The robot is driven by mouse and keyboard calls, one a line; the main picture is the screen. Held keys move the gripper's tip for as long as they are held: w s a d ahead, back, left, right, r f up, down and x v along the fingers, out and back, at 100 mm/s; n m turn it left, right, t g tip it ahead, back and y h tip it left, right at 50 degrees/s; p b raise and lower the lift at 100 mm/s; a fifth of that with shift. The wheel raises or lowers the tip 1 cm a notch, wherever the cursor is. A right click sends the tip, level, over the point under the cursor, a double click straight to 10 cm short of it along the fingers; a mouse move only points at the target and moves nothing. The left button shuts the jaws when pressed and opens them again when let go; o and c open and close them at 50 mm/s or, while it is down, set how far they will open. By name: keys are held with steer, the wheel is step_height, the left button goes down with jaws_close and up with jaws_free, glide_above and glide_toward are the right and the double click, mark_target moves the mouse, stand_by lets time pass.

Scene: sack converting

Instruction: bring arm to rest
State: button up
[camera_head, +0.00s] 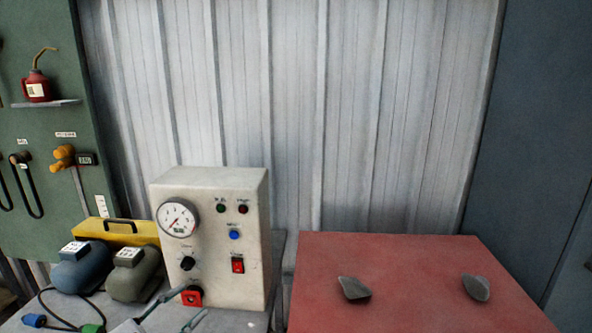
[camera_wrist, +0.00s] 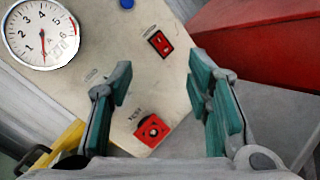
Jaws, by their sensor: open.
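My gripper (camera_head: 192,303) shows at the bottom of the head view, low in front of the cream control box (camera_head: 208,250). In the wrist view my gripper (camera_wrist: 160,78) has its two green-padded fingers wide apart with nothing between them. The box's front panel (camera_wrist: 110,60) lies beyond the fingers. A red test socket (camera_wrist: 152,130) shows between the fingers, and I cannot tell how far off it is. Most of my arm is out of view.
A blue motor (camera_head: 82,270) and a green-grey motor (camera_head: 136,275) stand left of the box, before a yellow case (camera_head: 125,230). A red surface (camera_head: 415,270) with two grey pieces is at right. A tool board (camera_head: 45,135) hangs at left.

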steer(key=d+r+m+g, duration=0.3)
steer(key=d+r+g, duration=0.1)
steer(key=d, duration=0.5)
steer(key=d+r+m+g+y+p, duration=0.1)
steer(key=d+r+m+g, duration=0.25)
steer(key=d, duration=0.65)
steer(key=d+r+m+g, duration=0.4)
steer(key=d+g, duration=0.1)
steer(key=d, duration=0.4)
steer(key=s+d+r+m+y, duration=0.2)
steer(key=s+d+m+y, duration=0.1)
steer(key=s, duration=0.4)
steer(key=s+d+r+m+t+y+p, duration=0.1)
steer(key=s+d+r+m+y, duration=0.1)
steer(key=s+d, duration=0.4)
steer(key=s+d+r+m+y+p, duration=0.1)
steer(key=s+d+r+m+y, duration=0.2)
steer(key=s+m, duration=0.3)
steer(key=s+d+y, duration=0.1)
steer(key=s, duration=0.3)
steer(key=shift+d, duration=0.25)
